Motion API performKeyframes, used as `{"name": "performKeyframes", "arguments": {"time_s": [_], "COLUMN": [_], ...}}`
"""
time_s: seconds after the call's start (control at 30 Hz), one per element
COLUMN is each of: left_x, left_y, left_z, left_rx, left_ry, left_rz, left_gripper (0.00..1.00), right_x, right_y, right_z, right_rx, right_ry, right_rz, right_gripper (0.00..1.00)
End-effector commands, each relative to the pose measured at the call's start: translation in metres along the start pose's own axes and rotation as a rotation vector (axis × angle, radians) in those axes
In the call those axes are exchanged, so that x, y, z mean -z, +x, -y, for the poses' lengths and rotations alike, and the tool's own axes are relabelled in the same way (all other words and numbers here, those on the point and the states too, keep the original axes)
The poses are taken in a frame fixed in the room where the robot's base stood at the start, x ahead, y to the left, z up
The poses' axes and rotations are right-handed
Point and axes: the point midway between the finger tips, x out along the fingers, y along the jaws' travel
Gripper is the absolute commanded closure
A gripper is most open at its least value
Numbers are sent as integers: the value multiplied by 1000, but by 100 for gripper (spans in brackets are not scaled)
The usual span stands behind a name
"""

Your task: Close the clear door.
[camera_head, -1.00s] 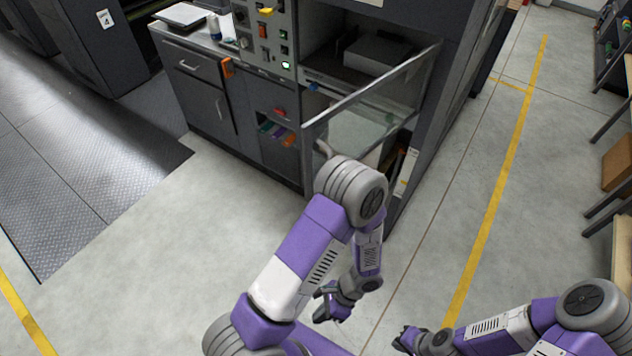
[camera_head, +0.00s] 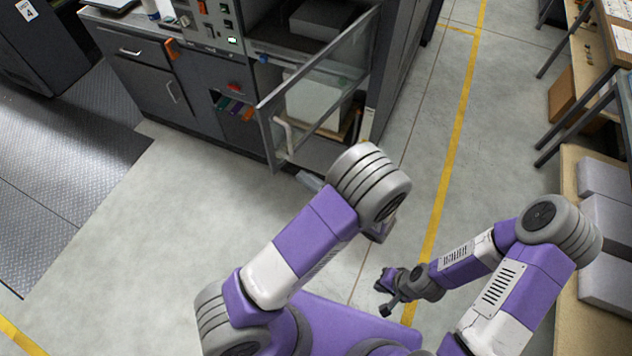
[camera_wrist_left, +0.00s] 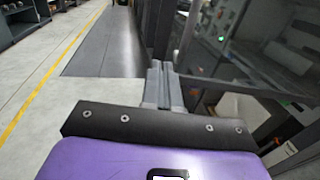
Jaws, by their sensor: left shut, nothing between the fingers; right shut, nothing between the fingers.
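The clear door (camera_head: 325,85) is a framed transparent panel on the dark machine. It stands swung open, jutting out toward me, with a pale upright handle (camera_head: 287,132) near its free edge. In the left wrist view the clear door (camera_wrist_left: 260,60) fills the upper right. My left gripper (camera_head: 306,180) is mostly hidden behind my left elbow; only a grey part shows, low by the door's free edge. In the left wrist view its fingers (camera_wrist_left: 163,82) are together and empty, just left of the door frame; contact cannot be told. My right gripper (camera_head: 384,292) is shut and empty over the floor.
The control panel (camera_head: 208,22) and drawer cabinet (camera_head: 150,70) stand left of the door. An open bay with a pale block (camera_head: 312,100) lies behind it. Benches with grey boxes (camera_head: 605,215) line the right. The floor in front of the machine is clear.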

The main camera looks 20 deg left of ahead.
Motion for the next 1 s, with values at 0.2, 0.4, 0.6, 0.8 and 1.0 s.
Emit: {"name": "performKeyframes", "arguments": {"time_s": [0.2, 0.4, 0.6, 0.8, 1.0], "left_x": [-1, 0, 0, 1, 1], "left_y": [48, 76, 85, 86, 88], "left_z": [-1, -1, 0, 0, 0], "left_rx": [-6, -4, -1, -1, 0], "left_ry": [2, 1, 0, 0, 0], "left_rz": [-1, -2, -3, -3, -2], "left_gripper": [100, 100, 100, 100, 100], "right_x": [0, 0, -1, 0, 0], "right_y": [-7, -11, -12, -12, -12], "right_z": [3, 4, 5, 5, 4], "right_rx": [0, 0, 0, 0, 0], "right_ry": [0, 0, 0, 0, 0], "right_rz": [0, 0, 0, 0, 0], "right_gripper": [100, 100, 100, 100, 100]}}
